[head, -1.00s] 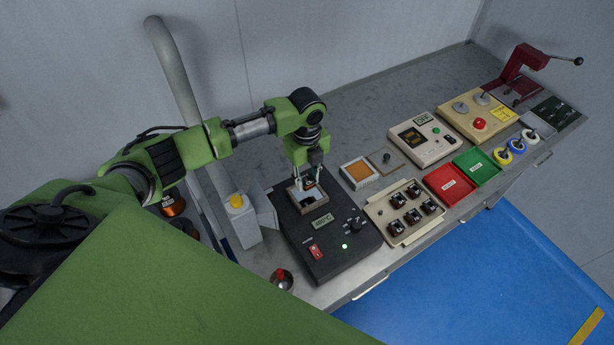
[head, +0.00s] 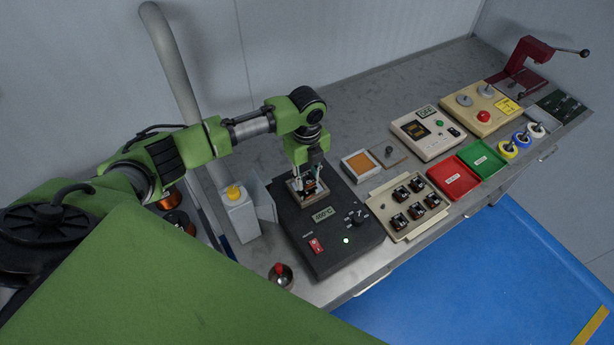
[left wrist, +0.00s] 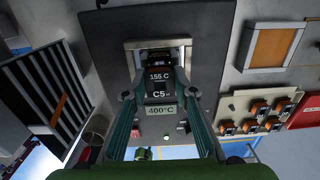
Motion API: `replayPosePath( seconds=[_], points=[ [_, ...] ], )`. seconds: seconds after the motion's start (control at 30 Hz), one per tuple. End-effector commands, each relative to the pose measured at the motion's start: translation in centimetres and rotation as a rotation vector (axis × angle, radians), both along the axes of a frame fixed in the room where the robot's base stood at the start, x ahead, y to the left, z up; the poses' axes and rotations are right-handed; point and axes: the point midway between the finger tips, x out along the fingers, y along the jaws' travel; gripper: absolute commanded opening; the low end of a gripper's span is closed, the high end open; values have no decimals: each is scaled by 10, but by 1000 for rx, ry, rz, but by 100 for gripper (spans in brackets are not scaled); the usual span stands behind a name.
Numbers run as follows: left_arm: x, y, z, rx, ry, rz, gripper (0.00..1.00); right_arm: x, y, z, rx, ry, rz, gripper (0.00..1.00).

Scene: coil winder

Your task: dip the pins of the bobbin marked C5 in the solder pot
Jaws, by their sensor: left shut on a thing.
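My left gripper (head: 308,178) is shut on the bobbin marked C5 (head: 311,188), a dark block with copper-orange parts. Its label reads "155 C" and "C5" in the left wrist view (left wrist: 159,84). The solder pot (head: 326,225) is a black box with a pale square-rimmed well (head: 294,195), a red switch, a lit green lamp and a display reading 400°C. The bobbin is low at the well, within its rim as seen from above. Its pins and the solder beneath it are hidden, so I cannot tell whether they touch. My right gripper is out of view.
Right of the pot stand an orange-topped square tray (head: 362,166) and a beige tray (head: 382,206) with several bobbins. Beyond are red (head: 454,182) and green (head: 481,160) trays. A white yellow-capped bottle (head: 238,214) stands close left. The bench behind the pot is clear.

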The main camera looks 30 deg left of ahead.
Motion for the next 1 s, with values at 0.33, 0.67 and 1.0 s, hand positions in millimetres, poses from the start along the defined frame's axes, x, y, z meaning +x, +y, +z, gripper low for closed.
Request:
replayPosePath(
  seconds=[0.33,0.67,1.0],
  points=[
    [0,0,-9,-1,1,-1,5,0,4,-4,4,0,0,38],
    [0,0,-16,0,-1,-1,5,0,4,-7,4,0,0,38],
    [0,0,-16,0,0,0,5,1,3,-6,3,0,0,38]
  ],
)
